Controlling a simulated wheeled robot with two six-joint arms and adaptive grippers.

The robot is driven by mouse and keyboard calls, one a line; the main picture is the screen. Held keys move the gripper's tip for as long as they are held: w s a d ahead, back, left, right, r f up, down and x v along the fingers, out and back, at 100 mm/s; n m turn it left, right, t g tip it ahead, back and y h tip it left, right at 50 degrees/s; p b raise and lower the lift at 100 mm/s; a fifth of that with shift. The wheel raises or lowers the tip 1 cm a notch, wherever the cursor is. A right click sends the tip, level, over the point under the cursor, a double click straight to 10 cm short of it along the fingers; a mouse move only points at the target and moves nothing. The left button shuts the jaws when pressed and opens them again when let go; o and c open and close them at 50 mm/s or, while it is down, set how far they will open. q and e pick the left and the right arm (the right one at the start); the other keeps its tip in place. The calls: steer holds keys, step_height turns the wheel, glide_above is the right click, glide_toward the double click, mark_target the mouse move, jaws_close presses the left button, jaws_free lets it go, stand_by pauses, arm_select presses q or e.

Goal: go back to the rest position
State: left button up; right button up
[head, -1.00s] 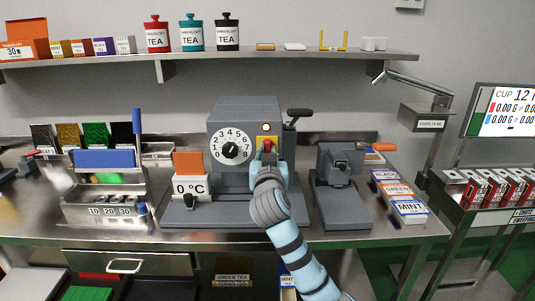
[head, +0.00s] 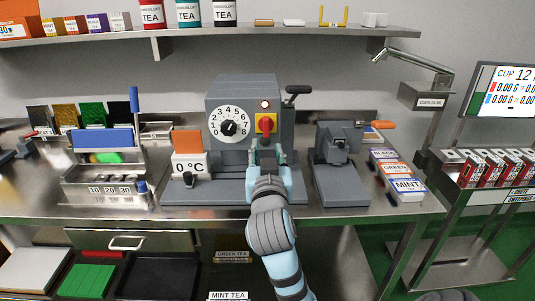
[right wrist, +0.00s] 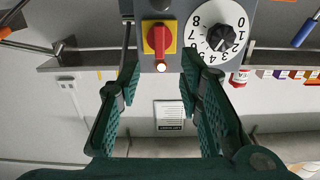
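My right gripper (head: 266,157) is in front of the grey machine (head: 243,92), just below its red switch (head: 266,123) on a yellow plate. In the right wrist view, its two dark green fingers (right wrist: 160,88) are spread wide with nothing between them. The switch (right wrist: 159,40) shows upside down beyond the fingertips, apart from them, with a glowing lamp (right wrist: 161,68) beside it. The white numbered dial (head: 229,127) is left of the switch in the head view. My left gripper is not in view.
Tea boxes (head: 406,188) lie at the counter's right. A shelf (head: 200,34) with canisters runs above. Bare counter (head: 215,213) lies along the front.

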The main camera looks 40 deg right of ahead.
steer(key=shift+s+a, duration=0.25)
steer(key=shift+s, duration=0.1)
steer(key=shift+d, duration=0.1)
